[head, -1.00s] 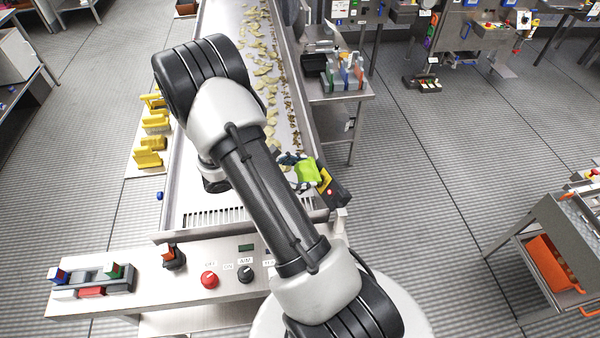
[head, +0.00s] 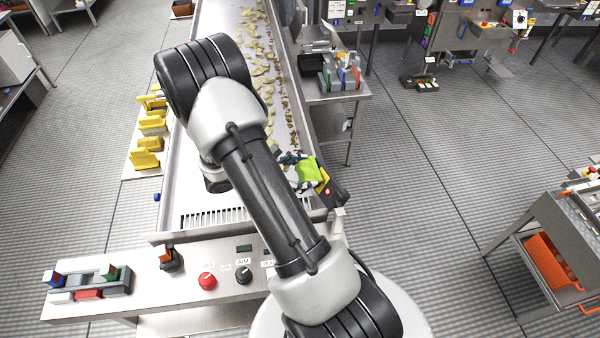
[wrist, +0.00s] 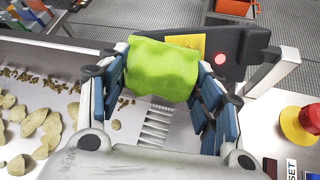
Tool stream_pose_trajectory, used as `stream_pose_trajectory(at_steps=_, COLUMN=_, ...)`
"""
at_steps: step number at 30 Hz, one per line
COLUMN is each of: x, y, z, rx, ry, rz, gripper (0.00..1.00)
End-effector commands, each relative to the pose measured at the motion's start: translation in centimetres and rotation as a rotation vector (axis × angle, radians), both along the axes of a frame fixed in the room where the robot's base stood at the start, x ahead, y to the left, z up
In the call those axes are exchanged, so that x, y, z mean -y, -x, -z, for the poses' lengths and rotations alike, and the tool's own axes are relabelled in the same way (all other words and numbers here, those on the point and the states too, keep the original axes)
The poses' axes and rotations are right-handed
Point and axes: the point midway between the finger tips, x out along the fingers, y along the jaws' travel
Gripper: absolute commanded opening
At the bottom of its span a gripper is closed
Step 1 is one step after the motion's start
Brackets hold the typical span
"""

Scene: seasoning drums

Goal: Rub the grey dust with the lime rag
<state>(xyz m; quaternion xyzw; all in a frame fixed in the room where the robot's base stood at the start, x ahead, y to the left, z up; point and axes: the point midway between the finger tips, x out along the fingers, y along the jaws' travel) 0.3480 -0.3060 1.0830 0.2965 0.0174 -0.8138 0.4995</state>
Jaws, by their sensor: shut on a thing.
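The lime rag (wrist: 163,68) is a bright green cloth. My gripper (wrist: 165,85) is shut on it, with the rag bunched between the blue-padded fingers. In the head view the rag (head: 308,170) shows at the right side wall of the conveyor, partly behind my arm, with my gripper (head: 296,171) around it. A dark box (wrist: 226,55) with a yellow label and a red button lies just beyond the rag. I cannot tell whether the rag touches it. I cannot make out any grey dust; the rag and fingers may hide it.
The conveyor (head: 190,185) carries chips (wrist: 35,130) and brown crumbs, and ends at a slotted grate (wrist: 157,125). A control panel with a red knob (head: 207,281) stands at its near end. Yellow blocks (head: 145,160) sit on a shelf at left. A side table (head: 340,97) stands at right.

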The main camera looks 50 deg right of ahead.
Motion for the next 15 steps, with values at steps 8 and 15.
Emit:
stream_pose_trajectory(at_steps=8, x=0.27, y=0.12, z=0.19, rx=0.000, ry=0.000, rz=0.000, gripper=0.40)
stream_pose_trajectory(at_steps=15, x=0.51, y=0.22, z=0.34, rx=0.000, ry=0.000, rz=0.001, gripper=0.40)
